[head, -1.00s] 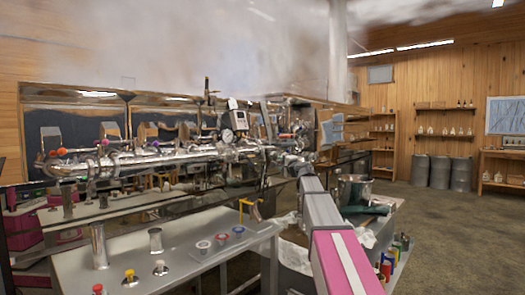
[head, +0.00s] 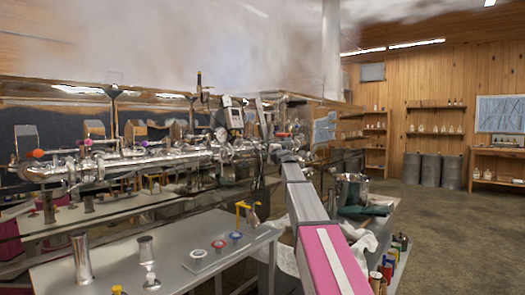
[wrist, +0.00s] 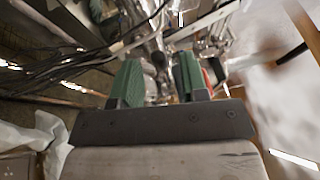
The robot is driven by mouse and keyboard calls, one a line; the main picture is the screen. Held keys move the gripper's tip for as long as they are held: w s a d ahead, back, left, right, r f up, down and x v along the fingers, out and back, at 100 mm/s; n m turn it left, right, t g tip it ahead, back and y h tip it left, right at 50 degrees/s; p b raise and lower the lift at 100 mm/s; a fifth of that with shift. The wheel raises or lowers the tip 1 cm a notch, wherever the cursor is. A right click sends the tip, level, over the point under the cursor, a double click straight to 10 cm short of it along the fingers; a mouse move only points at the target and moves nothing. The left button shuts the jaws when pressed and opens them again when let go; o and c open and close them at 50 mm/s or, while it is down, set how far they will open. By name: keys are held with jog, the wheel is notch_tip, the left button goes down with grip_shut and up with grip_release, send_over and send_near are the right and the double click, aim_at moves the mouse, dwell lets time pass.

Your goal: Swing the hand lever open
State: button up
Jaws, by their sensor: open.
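My gripper (wrist: 158,84) shows in the wrist view with two green finger pads apart and nothing held between them. Shiny metal pipework (wrist: 165,45) lies beyond the fingertips. A small red part (wrist: 206,78) shows just right of the right finger, partly hidden by it; I cannot tell whether it belongs to the hand lever. In the head view my arm reaches to the right end of the steel pipe assembly (head: 150,160), where a small red part (head: 283,135) shows. The gripper is too small to make out there. I cannot clearly pick out the hand lever.
A grey bench (head: 110,275) with metal cups and coloured buttons stands at front left. A yellow bracket-like piece (head: 241,212) is at its far edge. A steel pot (head: 351,188) stands right of my arm. Dark cables (wrist: 60,75) run left of my gripper. Open floor lies to the right.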

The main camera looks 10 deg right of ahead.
jog(key=x, duration=0.4)
jog(key=shift+w+a, duration=0.1)
jog(key=shift+w, duration=0.05)
grip_shut()
jog(key=s+d+n+g+y, duration=0.4)
jog(key=d+n+g+y, duration=0.2)
jog(key=n+g+y, duration=0.3)
jog(key=shift+d+g+y, duration=0.35)
jog(key=shift+g+y, duration=0.45)
jog(key=shift+s, duration=0.15)
